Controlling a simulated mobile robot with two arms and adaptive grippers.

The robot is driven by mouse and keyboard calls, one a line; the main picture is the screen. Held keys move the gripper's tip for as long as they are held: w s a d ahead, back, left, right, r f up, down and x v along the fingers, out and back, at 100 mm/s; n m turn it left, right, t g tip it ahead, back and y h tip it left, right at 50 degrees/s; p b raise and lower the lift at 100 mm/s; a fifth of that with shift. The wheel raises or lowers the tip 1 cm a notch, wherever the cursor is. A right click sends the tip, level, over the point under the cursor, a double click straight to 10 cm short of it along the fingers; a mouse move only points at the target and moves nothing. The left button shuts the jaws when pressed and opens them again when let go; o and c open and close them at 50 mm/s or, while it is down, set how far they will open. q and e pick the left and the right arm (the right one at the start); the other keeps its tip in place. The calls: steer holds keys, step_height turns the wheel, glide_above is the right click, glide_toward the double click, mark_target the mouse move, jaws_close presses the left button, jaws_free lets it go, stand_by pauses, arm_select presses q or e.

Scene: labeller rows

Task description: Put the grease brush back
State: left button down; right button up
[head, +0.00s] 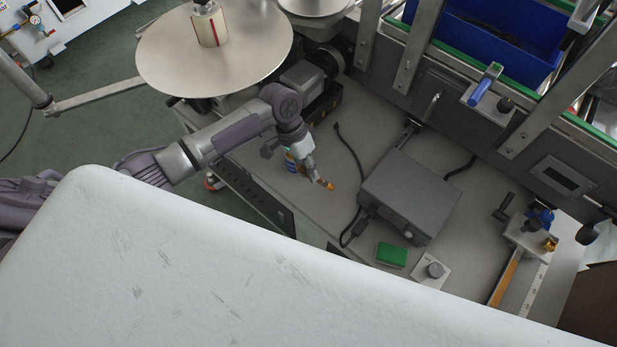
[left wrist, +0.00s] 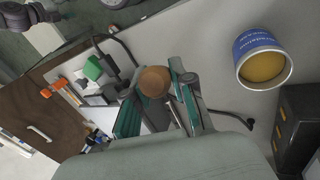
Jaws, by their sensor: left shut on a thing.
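My left gripper (head: 318,178) is over the grey machine bench in the head view, its fingers pointing down and right. It is shut on the grease brush (head: 329,185), of which only a small orange-brown end shows there. In the left wrist view the brush's round brown end (left wrist: 154,80) sits between the teal fingers of the gripper (left wrist: 160,95). Its bristles cannot be made out. A grease tin (left wrist: 262,60) with a blue label and yellow-brown contents stands open on the bench, apart from the fingers. In the head view the tin (head: 291,161) is partly hidden behind the gripper.
A grey control box (head: 410,195) with black cables stands right of the gripper. A green block (head: 391,255) and a knob plate (head: 432,270) lie in front of it. A large metal disc (head: 213,60) is behind the arm. A blue bin (head: 500,35) is at the back right.

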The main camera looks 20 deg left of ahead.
arm_select(q)
steer(key=shift+f, duration=1.85)
steer(key=shift+f, duration=0.2)
steer(key=c, duration=1)
jaws_free()
steer(key=shift+r, duration=0.1)
steer(key=v, duration=1.2)
